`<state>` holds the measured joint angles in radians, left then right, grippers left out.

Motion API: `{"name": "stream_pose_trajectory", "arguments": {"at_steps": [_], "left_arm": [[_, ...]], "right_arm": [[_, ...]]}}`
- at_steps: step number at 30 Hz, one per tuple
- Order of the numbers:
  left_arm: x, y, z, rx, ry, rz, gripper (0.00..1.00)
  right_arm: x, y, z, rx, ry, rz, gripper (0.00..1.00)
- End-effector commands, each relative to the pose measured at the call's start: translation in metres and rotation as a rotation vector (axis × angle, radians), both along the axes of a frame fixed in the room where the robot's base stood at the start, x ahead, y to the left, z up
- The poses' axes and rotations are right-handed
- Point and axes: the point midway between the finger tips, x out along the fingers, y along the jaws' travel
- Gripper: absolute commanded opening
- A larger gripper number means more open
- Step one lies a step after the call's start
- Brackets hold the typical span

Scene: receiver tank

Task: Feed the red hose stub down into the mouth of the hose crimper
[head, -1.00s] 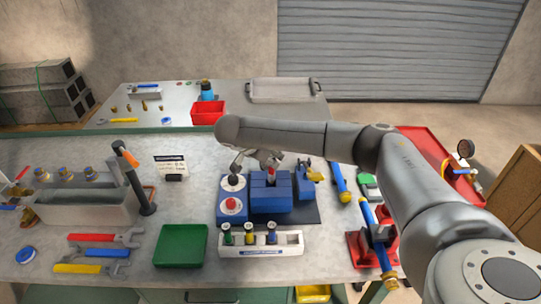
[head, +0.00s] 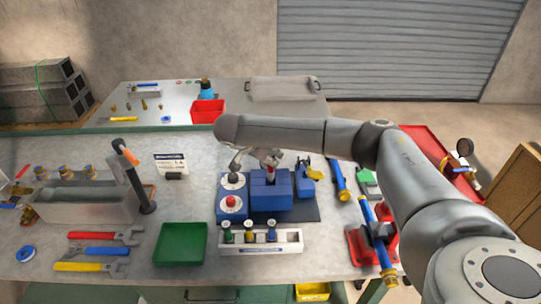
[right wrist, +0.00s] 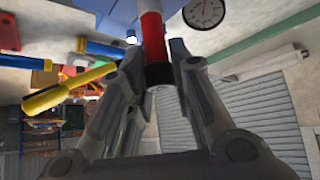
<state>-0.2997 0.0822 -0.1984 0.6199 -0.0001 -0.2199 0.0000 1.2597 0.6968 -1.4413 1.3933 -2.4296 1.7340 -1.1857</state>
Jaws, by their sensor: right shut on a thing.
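The blue hose crimper (head: 270,196) stands on a dark mat in the middle of the bench. My right gripper (head: 268,160) is just above it, pointing down. In the right wrist view the fingers (right wrist: 160,68) are shut on the red hose stub (right wrist: 152,38), which has a dark band between the fingers and a pale section beyond the red. In the head view only a little of the stub (head: 270,168) shows, at the top of the crimper. The crimper's mouth is mostly hidden, so I cannot tell how deep the stub is. My left gripper is not in view.
A blue unit with a red button (head: 232,203) adjoins the crimper's left side. A white rack (head: 261,248) with several fittings stands in front, and a green tray (head: 181,244) at front left. A blue and yellow tool (head: 309,174) is close on the right.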

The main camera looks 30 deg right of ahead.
Motion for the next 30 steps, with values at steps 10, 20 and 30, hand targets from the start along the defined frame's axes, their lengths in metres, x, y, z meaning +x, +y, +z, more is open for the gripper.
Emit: {"name": "stream_pose_trajectory", "arguments": {"at_steps": [10,20,30], "left_arm": [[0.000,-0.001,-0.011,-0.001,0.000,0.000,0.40],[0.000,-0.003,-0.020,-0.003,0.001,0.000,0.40],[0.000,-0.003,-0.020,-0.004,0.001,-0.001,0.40]], "right_arm": [[0.000,0.000,-0.015,0.000,0.000,0.000,0.00],[0.000,0.000,-0.028,0.000,0.001,0.000,0.00],[0.000,0.000,-0.028,0.000,0.000,0.000,0.00]]}}
